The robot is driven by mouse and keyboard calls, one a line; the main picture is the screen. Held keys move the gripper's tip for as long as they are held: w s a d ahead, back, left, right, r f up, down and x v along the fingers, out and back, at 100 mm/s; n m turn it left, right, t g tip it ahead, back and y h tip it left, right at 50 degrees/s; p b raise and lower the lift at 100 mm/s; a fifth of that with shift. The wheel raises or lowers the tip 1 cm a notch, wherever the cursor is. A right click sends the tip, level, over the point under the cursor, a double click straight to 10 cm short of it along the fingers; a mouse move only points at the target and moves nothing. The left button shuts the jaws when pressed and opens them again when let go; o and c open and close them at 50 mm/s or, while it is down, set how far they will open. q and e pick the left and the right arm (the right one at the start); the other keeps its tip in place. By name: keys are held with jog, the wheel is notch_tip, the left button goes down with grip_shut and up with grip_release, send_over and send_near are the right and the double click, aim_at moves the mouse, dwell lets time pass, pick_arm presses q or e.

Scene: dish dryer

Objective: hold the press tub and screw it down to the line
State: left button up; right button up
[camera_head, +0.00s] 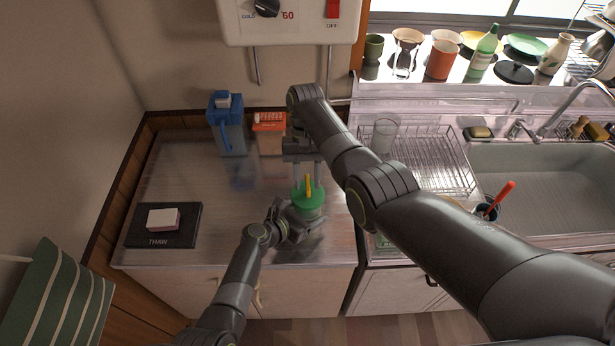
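The press tub has a green lid (307,202) with an upright yellow piece (308,185) on top. It stands near the front edge of the steel counter. Its lower body is partly hidden by my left gripper (299,217), which is beside the tub at its left front. I cannot tell whether those fingers are closed on it. My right gripper (306,176) points down from above the lid. Its two fingers are apart, with the yellow piece showing between or just below them. Any line on the tub is too small to see.
A blue jug (228,128) and a red box (269,121) stand at the back. A black THAW board (180,228) with a pink-white block (163,219) lies left. A wire rack (425,160) and sink (540,185) are right. The counter's left middle is clear.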

jog(key=shift+f, duration=0.1)
grip_shut()
jog(key=shift+m, duration=0.3)
jog(key=m+y, duration=0.1)
jog(key=m, duration=0.1)
jog(key=m+y, duration=0.1)
jog(key=m, duration=0.2)
jog(key=shift+d+m+t, duration=0.2)
jog(key=shift+m+t, duration=0.1)
jog(key=shift+t, duration=0.1)
jog(key=m+y, duration=0.1)
jog(key=m, duration=0.1)
jog(key=m+t, duration=0.1)
jog(key=m, duration=0.1)
jog(key=shift+s+d+m+y, duration=0.1)
jog(key=shift+m+y, duration=0.3)
dwell(0.3)
grip_release()
